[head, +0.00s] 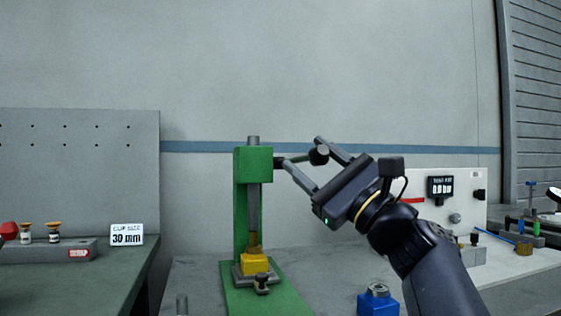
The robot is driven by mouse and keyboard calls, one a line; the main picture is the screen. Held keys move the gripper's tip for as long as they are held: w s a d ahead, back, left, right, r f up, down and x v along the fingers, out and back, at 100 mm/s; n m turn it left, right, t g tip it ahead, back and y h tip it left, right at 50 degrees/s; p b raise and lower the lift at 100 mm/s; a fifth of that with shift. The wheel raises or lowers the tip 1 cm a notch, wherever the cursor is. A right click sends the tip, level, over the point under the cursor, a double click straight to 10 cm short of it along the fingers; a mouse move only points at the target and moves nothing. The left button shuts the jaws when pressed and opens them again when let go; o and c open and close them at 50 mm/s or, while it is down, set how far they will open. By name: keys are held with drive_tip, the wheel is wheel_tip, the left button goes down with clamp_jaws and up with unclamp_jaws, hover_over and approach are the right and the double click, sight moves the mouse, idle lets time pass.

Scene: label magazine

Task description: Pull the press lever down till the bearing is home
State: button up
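The green press (239,205) stands on a green base, with a grey ram (254,210) coming down from its head. Below the ram are a small brass-coloured piece (253,241), which may be the bearing, and a yellow block (255,261). I cannot tell how deep the bearing sits. The press lever ends in a dark round knob (318,156), at the right of the press head and about level with it. My gripper (300,151) is open, its two fingers well apart. The knob appears between them in this view; contact is not clear.
A blue block (377,300) stands at the front right of the press. A white panel with a small display (440,189) is behind my arm. At left, a bench holds a rack (62,250) and a "30 mm" sign (127,235).

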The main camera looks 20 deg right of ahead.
drive_tip(key=p+v, duration=0.1)
drive_tip(key=v, duration=0.9)
drive_tip(key=shift+s+d+f, duration=0.15)
drive_tip(key=shift+s, duration=0.2)
drive_tip(key=b+x, duration=0.1)
drive_tip(key=x, duration=1)
drive_tip(key=shift+d+f, duration=0.1)
drive_tip(key=shift+f, duration=0.05)
